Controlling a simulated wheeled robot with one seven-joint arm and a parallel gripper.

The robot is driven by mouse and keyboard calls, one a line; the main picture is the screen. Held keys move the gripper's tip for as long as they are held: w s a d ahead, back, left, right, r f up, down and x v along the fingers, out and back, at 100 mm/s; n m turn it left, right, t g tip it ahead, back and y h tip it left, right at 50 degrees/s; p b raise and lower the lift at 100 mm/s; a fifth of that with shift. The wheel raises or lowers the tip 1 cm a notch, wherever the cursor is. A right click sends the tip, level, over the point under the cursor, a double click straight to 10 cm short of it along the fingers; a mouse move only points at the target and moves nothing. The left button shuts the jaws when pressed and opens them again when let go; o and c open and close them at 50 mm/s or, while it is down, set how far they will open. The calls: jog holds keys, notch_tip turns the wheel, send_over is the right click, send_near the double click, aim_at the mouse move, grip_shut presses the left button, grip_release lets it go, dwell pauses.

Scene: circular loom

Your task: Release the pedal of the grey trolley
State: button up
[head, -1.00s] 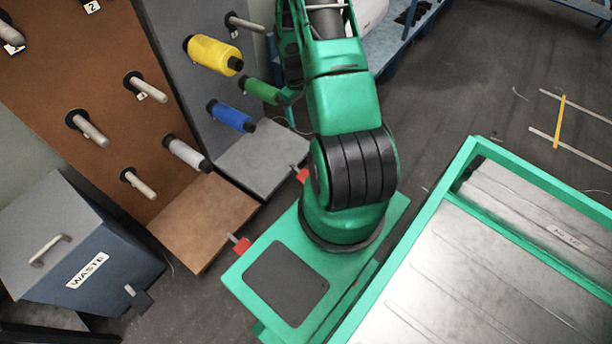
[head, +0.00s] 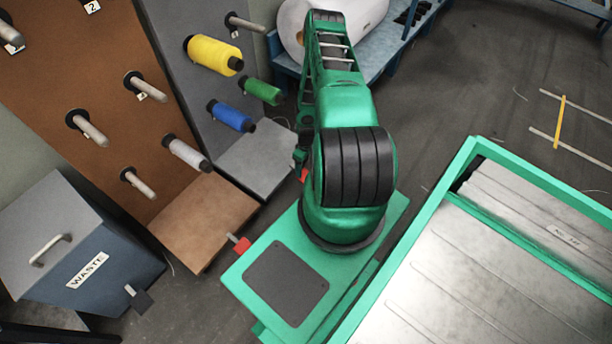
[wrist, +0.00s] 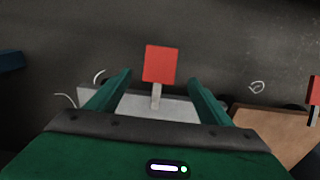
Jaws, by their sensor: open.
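The grey trolley (head: 262,158) stands beside the brown one, with an upright grey panel and a low grey base. Its red pedal (head: 304,175) sticks out from the front edge of the base, partly hidden by my arm in the head view. In the wrist view the red pedal (wrist: 160,62) shows whole on a pale stem, with the grey base (wrist: 185,109) behind. My gripper (wrist: 160,77) is open, and the pedal appears between its two green fingers. I cannot tell whether they touch it. In the head view my gripper is mostly hidden beside the arm.
The brown trolley (head: 205,215) stands close by with its own red pedal (head: 241,244), also at the wrist view's right edge (wrist: 314,90). Yellow (head: 213,54), green (head: 262,91) and blue (head: 231,117) spools hang on the grey panel. A waste bin (head: 85,255) stands left.

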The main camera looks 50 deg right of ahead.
aim_at(305, 171)
notch_tip(305, 171, down, 8)
jog(key=shift+f, duration=0.2)
dwell(0.3)
jog(key=c, duration=1.5)
jog(key=shift+r+g, duration=0.9)
jog(key=shift+g, duration=0.4)
jog(key=shift+r+g, duration=0.3)
jog(key=shift+r, duration=0.25)
jog(key=shift+w+r, duration=0.15)
jog(key=shift+r, duration=0.1)
jog(key=o, duration=1.5)
jog(key=shift+w, duration=0.1)
